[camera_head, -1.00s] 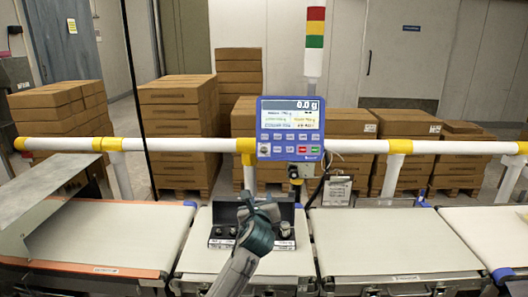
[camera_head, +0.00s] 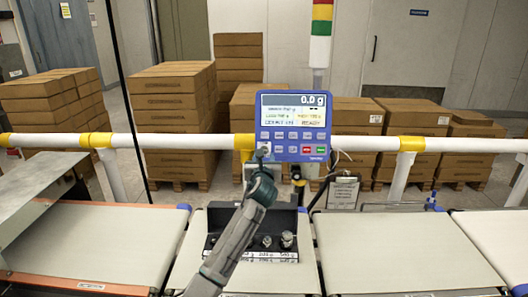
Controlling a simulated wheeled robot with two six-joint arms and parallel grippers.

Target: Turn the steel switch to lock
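The blue control panel (camera_head: 293,127) is mounted on the white rail, with a lit display reading 0.0 g. The steel switch (camera_head: 265,147) is a small round part at the panel's lower left corner. My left gripper (camera_head: 262,156) reaches up from below, with its fingertips at the switch and partly covering it. I cannot tell whether the fingers touch the switch or how far apart they are. The switch's exact angle is too small to read. My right gripper is not in view.
A black case with steel weights (camera_head: 287,240) sits on the middle belt, partly behind my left arm. The white rail (camera_head: 190,141) runs across behind the belts. The right belt (camera_head: 400,250) is clear.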

